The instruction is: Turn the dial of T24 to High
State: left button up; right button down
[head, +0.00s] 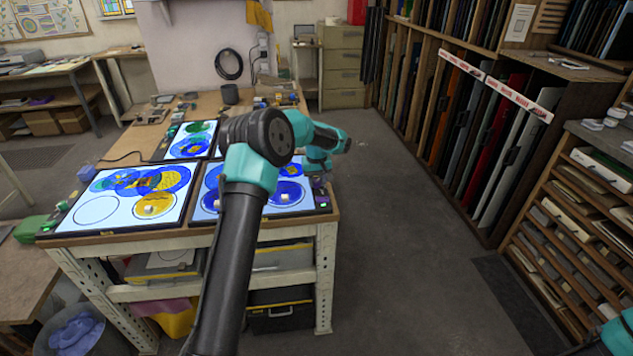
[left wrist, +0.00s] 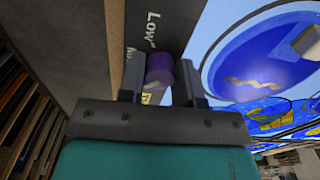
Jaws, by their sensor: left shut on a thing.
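A purple dial (left wrist: 160,68) sits on a dark panel edge (left wrist: 100,45) beside a lit glass panel in the left wrist view. The word "Low" is printed near it; a yellow label shows partly behind the fingers. My left gripper (left wrist: 160,88) is shut on the dial, one finger on each side. The name T24 and a "High" mark are not readable. My right gripper is not in view.
Two more light panels with blue and yellow painted circles lie on the table: one at the left (head: 97,212), one behind (head: 190,140). A rack of glass sheets (head: 500,130) stands at the right. The floor (head: 400,250) between is clear.

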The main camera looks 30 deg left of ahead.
aim_at(317, 181)
pick_arm(q)
jog(key=shift+n, duration=1.3)
jog(key=o, duration=0.9)
jog(key=shift+o, duration=0.2)
jog(key=shift+r, duration=0.1)
notch_tip(317, 181, up, 17)
jog(key=shift+r, duration=0.15)
